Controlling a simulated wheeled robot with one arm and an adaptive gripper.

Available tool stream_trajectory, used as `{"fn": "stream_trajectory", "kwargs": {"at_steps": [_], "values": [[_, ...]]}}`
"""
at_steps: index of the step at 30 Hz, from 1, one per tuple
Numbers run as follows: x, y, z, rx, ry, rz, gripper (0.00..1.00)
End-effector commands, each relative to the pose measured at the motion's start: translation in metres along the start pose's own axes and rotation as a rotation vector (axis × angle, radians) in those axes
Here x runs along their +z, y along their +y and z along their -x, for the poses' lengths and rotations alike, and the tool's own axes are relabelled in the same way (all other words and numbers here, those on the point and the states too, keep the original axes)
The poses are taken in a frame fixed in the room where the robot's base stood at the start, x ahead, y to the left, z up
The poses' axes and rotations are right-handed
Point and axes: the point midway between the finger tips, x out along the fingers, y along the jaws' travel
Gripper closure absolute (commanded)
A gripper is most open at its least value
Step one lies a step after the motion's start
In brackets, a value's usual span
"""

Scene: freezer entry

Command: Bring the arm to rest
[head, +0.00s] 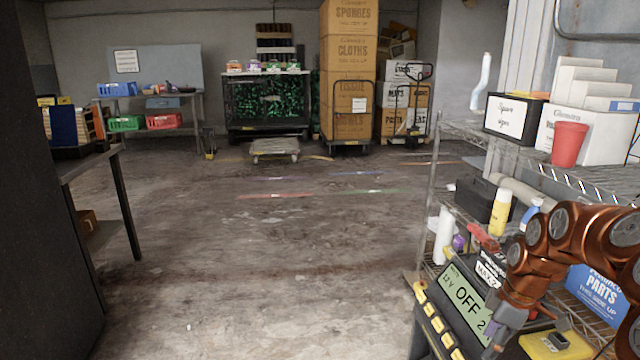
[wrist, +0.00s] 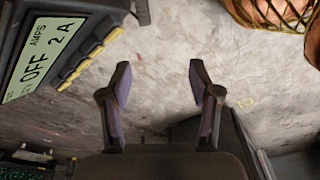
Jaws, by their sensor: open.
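My gripper (wrist: 160,85) is open and empty in the wrist view, its two dark fingers with purple pads spread apart over bare concrete floor. In the head view my copper-coloured arm reaches in from the right edge, and my gripper (head: 497,340) hangs low at its end. It is in front of a charger with a display (head: 467,303) that reads OFF and 2. The same charger display (wrist: 42,56) shows at the upper left of the wrist view, to the left of my fingers and apart from them.
A wire shelf (head: 465,130) on the right holds a red cup (head: 568,145), a labelled box (head: 513,117) and bottles. A yellow device (head: 556,345) lies low by my arm. A table (head: 85,165) stands at left. Stacked cartons (head: 348,60) stand at the back. The middle floor is clear.

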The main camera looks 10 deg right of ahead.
Motion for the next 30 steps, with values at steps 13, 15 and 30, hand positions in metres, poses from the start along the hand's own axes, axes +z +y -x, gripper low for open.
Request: {"fn": "stream_trajectory", "kwargs": {"at_steps": [13, 15, 30], "values": [[-0.119, -0.148, 0.155, -0.04, -0.067, -0.201, 0.38], [-0.125, -0.173, 0.173, -0.042, -0.088, -0.249, 0.38], [-0.115, -0.324, 0.277, -0.007, -0.235, -0.71, 0.38]]}}
